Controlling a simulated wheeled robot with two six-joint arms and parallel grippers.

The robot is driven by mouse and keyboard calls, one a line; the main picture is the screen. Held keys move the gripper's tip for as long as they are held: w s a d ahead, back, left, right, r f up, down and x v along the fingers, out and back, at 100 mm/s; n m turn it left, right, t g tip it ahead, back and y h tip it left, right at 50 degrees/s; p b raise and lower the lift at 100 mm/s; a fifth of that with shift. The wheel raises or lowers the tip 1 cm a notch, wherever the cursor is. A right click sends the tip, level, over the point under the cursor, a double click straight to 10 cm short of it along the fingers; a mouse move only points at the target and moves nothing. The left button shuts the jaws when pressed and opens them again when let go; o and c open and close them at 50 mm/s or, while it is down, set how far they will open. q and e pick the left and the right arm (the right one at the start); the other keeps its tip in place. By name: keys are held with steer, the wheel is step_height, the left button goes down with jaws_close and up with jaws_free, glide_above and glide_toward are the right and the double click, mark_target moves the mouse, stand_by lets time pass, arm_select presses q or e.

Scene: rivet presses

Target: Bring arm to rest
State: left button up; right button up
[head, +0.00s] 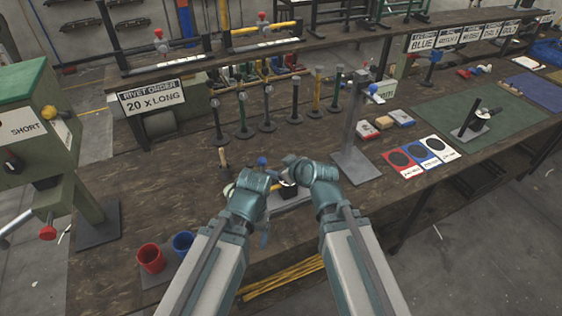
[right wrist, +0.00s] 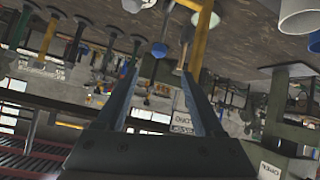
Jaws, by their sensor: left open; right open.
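My left gripper (head: 265,228) hangs low at the front edge of the workbench, below my left wrist. Its jaws are small and partly hidden in the head view. My right gripper (head: 291,164) is near the middle of the bench, beside the left wrist; its jaws are hard to make out there. In the right wrist view the right gripper (right wrist: 158,72) is open, with two separate fingers and nothing held between them. A blue knob (right wrist: 159,50) and a yellow bar (right wrist: 203,35) show beyond the fingertips. Both arms reach forward close together.
The green press marked SHORT (head: 32,125) stands at left. A red cup (head: 151,257) and a blue cup (head: 182,243) are at the front left. A grey stand (head: 357,145) and coloured cards (head: 400,162) are at right. Bare bench (head: 150,190) lies left of my arms.

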steer(key=shift+s+r, duration=0.1)
steer(key=shift+s, duration=0.05)
stand_by(0.3)
steer(key=s+d+f+m+g+h, duration=0.1)
steer(key=s+f+m+g+h, duration=0.1)
steer(key=s, duration=0.7)
steer(key=s+d+f+m+g+h, duration=0.2)
steer(key=s+f+g+h, duration=0.2)
steer(key=s+f+g, duration=0.3)
steer(key=shift+s+d+g, duration=0.15)
steer(key=shift+s+g, duration=0.35)
steer(key=shift+s, duration=0.6)
